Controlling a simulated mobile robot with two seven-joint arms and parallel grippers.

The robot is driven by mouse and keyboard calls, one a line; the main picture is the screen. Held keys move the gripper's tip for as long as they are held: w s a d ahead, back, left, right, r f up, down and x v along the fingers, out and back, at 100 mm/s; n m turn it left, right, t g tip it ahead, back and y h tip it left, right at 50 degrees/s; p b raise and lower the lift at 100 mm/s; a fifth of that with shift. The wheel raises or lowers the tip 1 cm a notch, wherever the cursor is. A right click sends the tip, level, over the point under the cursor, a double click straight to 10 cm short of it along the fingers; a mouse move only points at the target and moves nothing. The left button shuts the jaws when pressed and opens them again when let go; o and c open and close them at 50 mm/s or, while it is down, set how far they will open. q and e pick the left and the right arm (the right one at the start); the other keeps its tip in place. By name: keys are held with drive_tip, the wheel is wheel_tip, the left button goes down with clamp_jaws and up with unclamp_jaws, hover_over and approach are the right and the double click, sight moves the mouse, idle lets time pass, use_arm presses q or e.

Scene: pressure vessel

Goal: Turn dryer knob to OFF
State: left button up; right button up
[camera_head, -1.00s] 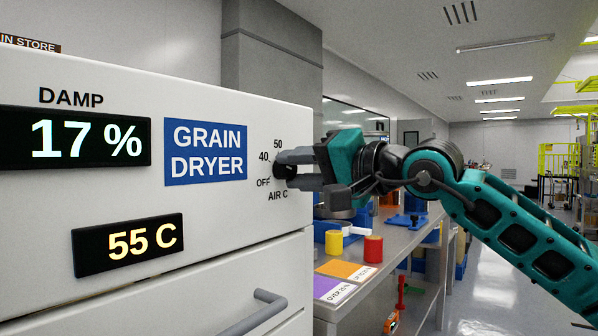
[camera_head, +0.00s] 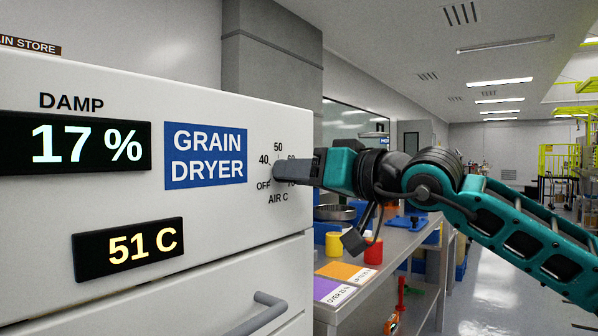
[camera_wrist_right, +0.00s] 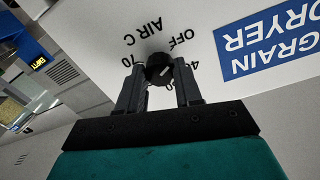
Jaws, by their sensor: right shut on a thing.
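The grain dryer (camera_head: 60,195) is a white cabinet at the left of the head view. Its dial is marked OFF, 40, 50 and higher numbers, with AIR C below. My right gripper (camera_head: 283,170) reaches in from the right and is shut on the dark knob (camera_wrist_right: 159,68); in the wrist view my right gripper (camera_wrist_right: 159,82) has one finger on each side of it. A light mark shows on the knob face. In the head view the fingers mostly hide the knob. The temperature display (camera_head: 129,249) reads 51 C; the damp display (camera_head: 75,142) reads 17 %. My left gripper is not in view.
A drawer handle (camera_head: 256,312) sticks out from the dryer's lower front. A bench (camera_head: 405,245) stands to the right behind the dryer, with a yellow cup (camera_head: 333,244), a red cup (camera_head: 373,251) and coloured cards. The floor further right is clear.

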drive_tip(key=shift+n, duration=0.4)
drive_tip(key=o, duration=1)
drive_tip(key=shift+o, duration=0.2)
drive_tip(key=v, duration=1.3)
